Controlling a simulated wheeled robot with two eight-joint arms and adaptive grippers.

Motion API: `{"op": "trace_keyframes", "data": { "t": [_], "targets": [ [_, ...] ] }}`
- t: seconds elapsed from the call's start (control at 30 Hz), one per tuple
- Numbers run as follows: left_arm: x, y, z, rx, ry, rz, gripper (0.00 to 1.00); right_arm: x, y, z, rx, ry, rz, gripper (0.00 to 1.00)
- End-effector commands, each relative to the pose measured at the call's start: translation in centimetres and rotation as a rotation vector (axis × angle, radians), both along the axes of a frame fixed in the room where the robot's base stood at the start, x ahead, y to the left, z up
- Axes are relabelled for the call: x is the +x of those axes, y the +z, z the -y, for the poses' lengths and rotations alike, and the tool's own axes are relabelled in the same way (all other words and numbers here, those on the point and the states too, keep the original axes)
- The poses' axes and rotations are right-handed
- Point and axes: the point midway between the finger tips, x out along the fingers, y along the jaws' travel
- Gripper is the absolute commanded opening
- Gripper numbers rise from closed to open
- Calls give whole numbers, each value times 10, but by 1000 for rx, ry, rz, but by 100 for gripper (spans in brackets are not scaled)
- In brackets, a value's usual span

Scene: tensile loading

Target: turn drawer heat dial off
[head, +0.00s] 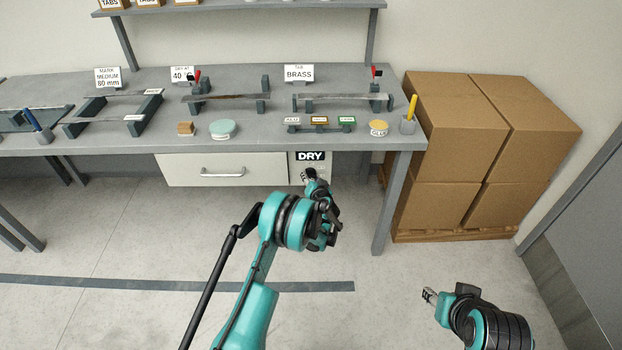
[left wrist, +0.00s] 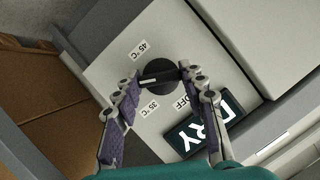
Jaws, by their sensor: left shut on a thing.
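The black heat dial (left wrist: 158,90) sits on a pale panel in the left wrist view, with labels 45 °C, 35 °C and OFF around it. My left gripper (left wrist: 159,78) has its two fingertips on either end of the dial's raised grip and is shut on it. Which label the dial points to is hard to tell. In the head view my left gripper (head: 310,176) is at the panel under the DRY sign (head: 310,156) and hides the dial. The closed white drawer (head: 190,170) is left of the panel. My right gripper (head: 430,296) is low at the right, empty, away from the bench.
The grey bench (head: 245,138) above the drawer holds specimen racks, a teal round lid (head: 222,128), a small brown block (head: 185,128) and a yellow-topped pot (head: 378,127). Stacked cardboard boxes (head: 440,150) stand right of the bench. The floor in front is clear.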

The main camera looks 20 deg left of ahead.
Motion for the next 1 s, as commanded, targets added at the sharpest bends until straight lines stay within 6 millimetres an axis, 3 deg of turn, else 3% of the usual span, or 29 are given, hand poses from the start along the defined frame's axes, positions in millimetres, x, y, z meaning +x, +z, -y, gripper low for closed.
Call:
{"op": "trace_keyframes", "data": {
  "t": [0.37, 1.0],
  "targets": [
    [0, 0, -1, -96, 0, 28, 12, 0, 0, 0, 0, 0, 0, 40],
    [-1, 1, -5, -644, 1, 187, 12, 0, 0, 0, 0, 0, 0, 40]
  ]
}}
